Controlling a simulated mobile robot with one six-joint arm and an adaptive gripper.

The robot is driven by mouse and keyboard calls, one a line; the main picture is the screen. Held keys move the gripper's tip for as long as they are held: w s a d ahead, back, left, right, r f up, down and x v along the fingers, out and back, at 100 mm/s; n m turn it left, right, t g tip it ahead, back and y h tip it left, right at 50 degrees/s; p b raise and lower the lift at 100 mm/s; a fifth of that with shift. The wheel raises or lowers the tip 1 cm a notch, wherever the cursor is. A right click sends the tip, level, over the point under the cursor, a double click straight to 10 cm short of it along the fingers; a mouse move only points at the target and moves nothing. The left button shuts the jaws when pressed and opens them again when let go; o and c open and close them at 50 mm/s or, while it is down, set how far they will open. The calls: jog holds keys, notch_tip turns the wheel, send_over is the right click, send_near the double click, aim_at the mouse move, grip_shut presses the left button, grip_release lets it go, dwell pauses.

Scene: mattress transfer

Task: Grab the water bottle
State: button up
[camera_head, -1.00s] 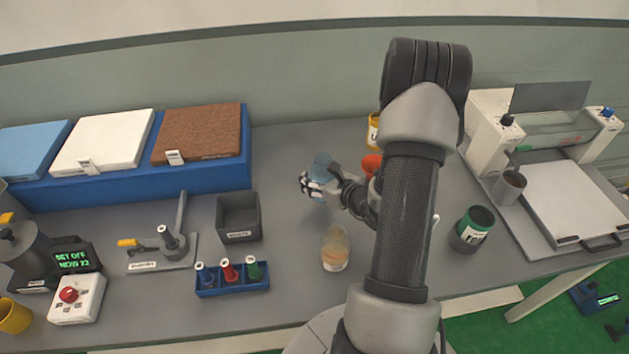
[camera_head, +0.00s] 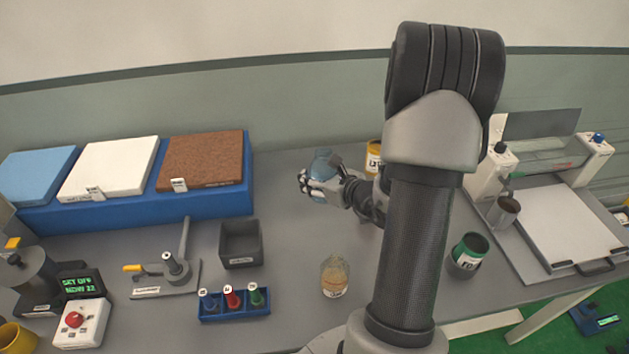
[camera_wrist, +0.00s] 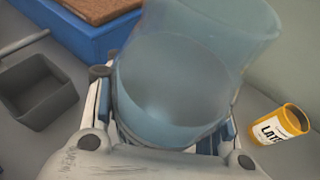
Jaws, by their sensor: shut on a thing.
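The water bottle (camera_head: 322,164) is a clear, bluish vessel near the back middle of the table. My gripper (camera_head: 324,187) is shut on it, with the fingers around its lower part. In the wrist view the bottle (camera_wrist: 185,75) fills the middle of the picture between my gripper's fingers (camera_wrist: 170,140). Part of it is hidden by the fingers. I cannot tell for sure whether its base is off the table.
A clear jar with orange contents (camera_head: 335,277) stands in front of my gripper. A dark bin (camera_head: 240,244) and a blue rack (camera_head: 234,304) are to the left. A yellow can (camera_wrist: 279,125) and a green-rimmed can (camera_head: 468,254) are to the right.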

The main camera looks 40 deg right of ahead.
aim_at(323, 175)
jog(key=shift+r+p, duration=0.5)
jog(key=shift+r, duration=1.4)
jog(key=shift+r, duration=0.1)
